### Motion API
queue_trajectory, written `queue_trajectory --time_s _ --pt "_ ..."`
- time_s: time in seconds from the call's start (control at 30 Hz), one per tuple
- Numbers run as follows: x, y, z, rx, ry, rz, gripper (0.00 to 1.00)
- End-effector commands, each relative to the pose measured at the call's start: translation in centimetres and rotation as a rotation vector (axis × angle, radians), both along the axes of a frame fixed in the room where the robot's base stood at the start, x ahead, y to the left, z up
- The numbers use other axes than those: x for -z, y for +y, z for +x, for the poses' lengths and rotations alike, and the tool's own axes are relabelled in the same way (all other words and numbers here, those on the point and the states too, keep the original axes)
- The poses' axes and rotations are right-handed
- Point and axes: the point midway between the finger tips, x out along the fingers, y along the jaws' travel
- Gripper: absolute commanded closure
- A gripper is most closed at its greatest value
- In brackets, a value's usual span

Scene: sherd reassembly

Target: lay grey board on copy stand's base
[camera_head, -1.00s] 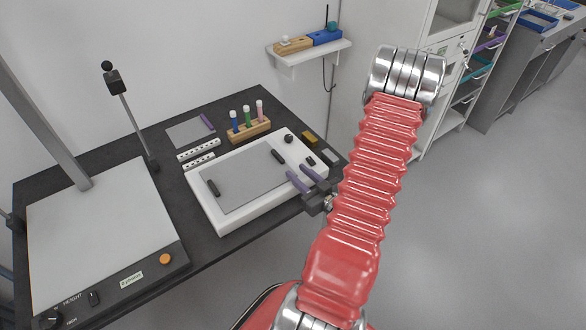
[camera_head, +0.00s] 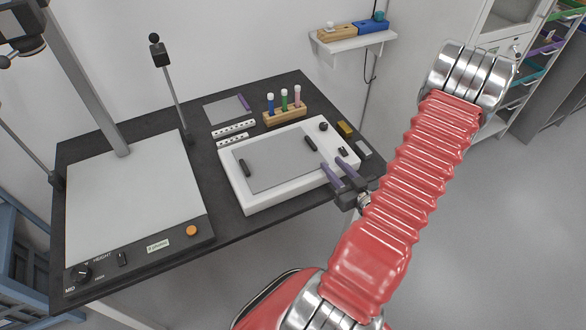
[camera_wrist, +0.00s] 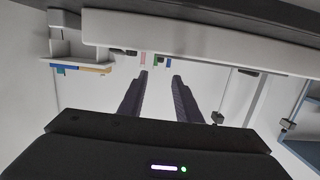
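The grey board (camera_head: 275,162) lies flat on a white slab-like box on the table, with a black grip at its left end and another at its right end. The copy stand's base (camera_head: 135,187) is at the left of the table, its pale top bare. My gripper (camera_head: 331,164) is at the right front edge of the white box, to the right of the board. Its two fingers are apart with nothing between them. The wrist view shows the open fingers (camera_wrist: 160,75) too, with the white box's edge (camera_wrist: 200,45) above them; the board cannot be made out there.
A rack of capped tubes (camera_head: 285,115), white perforated strips (camera_head: 234,133) and a small grey sheet (camera_head: 224,110) sit behind the box. The stand's column (camera_head: 85,80) and lamp arms rise around its base. A wall shelf (camera_head: 352,40) is at the back.

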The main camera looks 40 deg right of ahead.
Motion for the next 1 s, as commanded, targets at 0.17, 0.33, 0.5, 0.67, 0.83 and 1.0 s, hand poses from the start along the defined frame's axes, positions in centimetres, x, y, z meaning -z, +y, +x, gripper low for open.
queue_trajectory --time_s 0.17,0.33,0.5,0.67,0.83,1.0 --pt "-0.1 0.0 0.3 -0.005 0.013 -0.006 0.69" --pt "-0.4 -0.1 2.0 -0.027 0.090 -0.039 0.69" --pt "-1.3 -0.1 4.7 -0.048 0.224 -0.093 0.69" --pt "-2.8 0.1 7.0 -0.052 0.342 -0.141 0.69" --pt "-5.0 0.9 9.1 -0.041 0.446 -0.181 0.69" --pt "-7.6 2.3 10.8 -0.021 0.529 -0.206 0.69"
